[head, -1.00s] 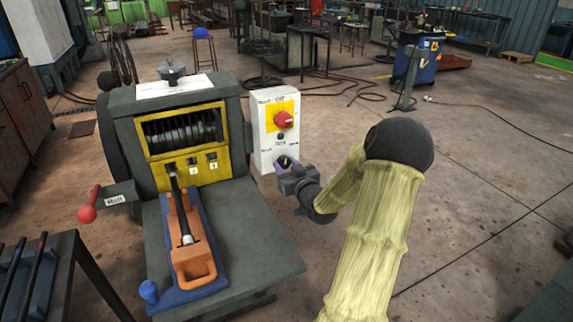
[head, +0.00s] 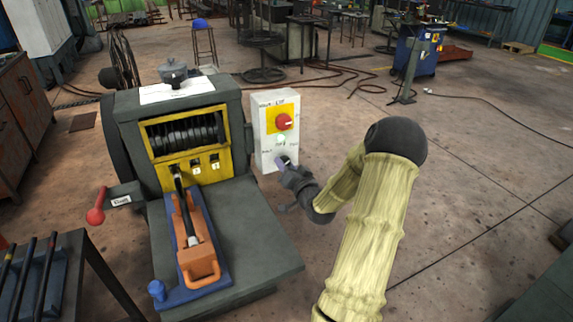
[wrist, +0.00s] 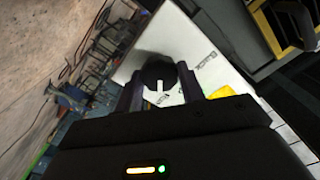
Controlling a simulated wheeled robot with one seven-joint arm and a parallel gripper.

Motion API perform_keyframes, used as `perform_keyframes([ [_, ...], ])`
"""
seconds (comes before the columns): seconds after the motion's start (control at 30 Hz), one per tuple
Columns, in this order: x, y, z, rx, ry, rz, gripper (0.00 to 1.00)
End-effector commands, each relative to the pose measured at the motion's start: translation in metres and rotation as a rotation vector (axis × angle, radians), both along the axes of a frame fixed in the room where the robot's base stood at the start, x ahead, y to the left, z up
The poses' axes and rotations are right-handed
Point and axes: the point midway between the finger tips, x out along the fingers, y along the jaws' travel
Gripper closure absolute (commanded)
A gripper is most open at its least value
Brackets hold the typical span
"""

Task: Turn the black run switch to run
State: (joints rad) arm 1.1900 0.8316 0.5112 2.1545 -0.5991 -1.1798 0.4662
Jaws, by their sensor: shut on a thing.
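The black run switch (wrist: 157,76) is a round knob with a white pointer mark, low on the face of a white control box (head: 262,150). In the wrist view my gripper (wrist: 160,86) has one dark finger on each side of the knob and is shut on it. In the head view my gripper (head: 285,163) reaches the box's lower face from the right, tilted, and hides most of the switch. Above the switch a small round lamp (head: 281,139) looks pale green. The small labels beside the knob are too blurred to read surely.
A red knob (head: 284,121) on a yellow plate sits above the lamp. Left of the box stands the grey drum machine with a yellow frame (head: 205,175), an orange-handled lever (head: 200,262) and a red-knobbed crank (head: 96,216). The floor to the right is open.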

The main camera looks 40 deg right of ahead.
Motion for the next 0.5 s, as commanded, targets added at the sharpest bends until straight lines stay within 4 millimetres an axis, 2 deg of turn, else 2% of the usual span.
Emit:
perform_keyframes([
  [0.43, -0.0004, -0.0004, -0.0006, 0.017, -0.003, -0.002, 0.84],
  [0.47, -0.0004, -0.0004, -0.0006, 0.017, -0.003, -0.002, 0.57],
  [0.5, -0.0004, -0.0004, -0.0006, 0.017, -0.003, -0.002, 0.49],
])
